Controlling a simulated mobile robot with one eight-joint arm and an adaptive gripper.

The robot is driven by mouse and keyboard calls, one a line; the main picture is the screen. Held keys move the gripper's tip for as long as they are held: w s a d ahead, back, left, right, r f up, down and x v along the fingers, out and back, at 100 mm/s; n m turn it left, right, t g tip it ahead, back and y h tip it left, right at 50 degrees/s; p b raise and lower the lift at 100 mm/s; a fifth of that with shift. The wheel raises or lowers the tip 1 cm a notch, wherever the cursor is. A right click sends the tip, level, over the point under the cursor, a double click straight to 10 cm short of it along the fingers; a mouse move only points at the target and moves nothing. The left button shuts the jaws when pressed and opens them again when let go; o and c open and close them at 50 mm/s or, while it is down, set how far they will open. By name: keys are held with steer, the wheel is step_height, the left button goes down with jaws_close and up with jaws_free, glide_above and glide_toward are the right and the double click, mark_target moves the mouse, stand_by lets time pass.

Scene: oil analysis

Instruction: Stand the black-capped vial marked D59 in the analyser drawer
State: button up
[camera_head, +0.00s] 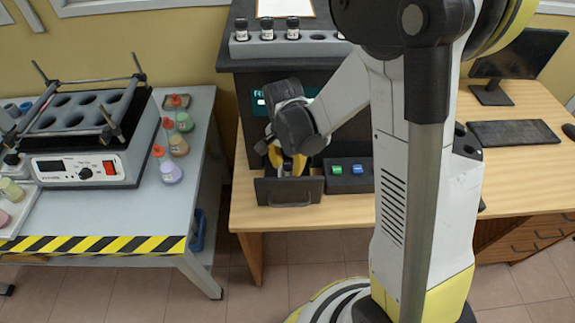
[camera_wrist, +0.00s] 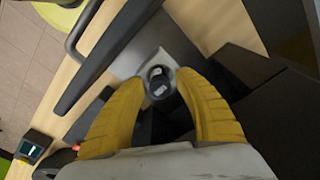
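The black-capped vial (camera_wrist: 160,83) shows in the wrist view between my fingertips, with a small white mark on its cap and a pale label below; the writing is too small to read. My gripper (camera_head: 287,160) points down over the open analyser drawer (camera_head: 275,192). In the wrist view my yellow fingers (camera_wrist: 161,78) stand on either side of the vial, with a slight gap seeming to show, so they look open. The vial is at the drawer's light metal part. Whether its base rests there is hidden.
A grey rack (camera_head: 285,46) on the analyser top holds several black-capped vials. A button panel (camera_head: 349,175) sits right of the drawer. Left, another table bears a heating block (camera_head: 88,166) and flasks (camera_head: 167,166). A keyboard (camera_head: 512,133) is at the right.

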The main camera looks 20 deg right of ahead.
step_height(320, 180, up, 11)
steer(key=p, duration=0.5)
step_height(320, 180, up, 10)
steer(key=n+t, duration=0.3)
steer(key=n, duration=0.2)
glide_above(286, 166)
steer(key=s, duration=0.6)
steer(key=s+r+n+t, duration=0.3)
steer(key=s+n, duration=0.2)
steer(key=s, duration=0.1)
steer(key=shift+s+d+r+t+y, duration=0.15)
steer(key=shift+d+r+t+y, duration=0.15)
steer(key=shift+d+r, duration=0.1)
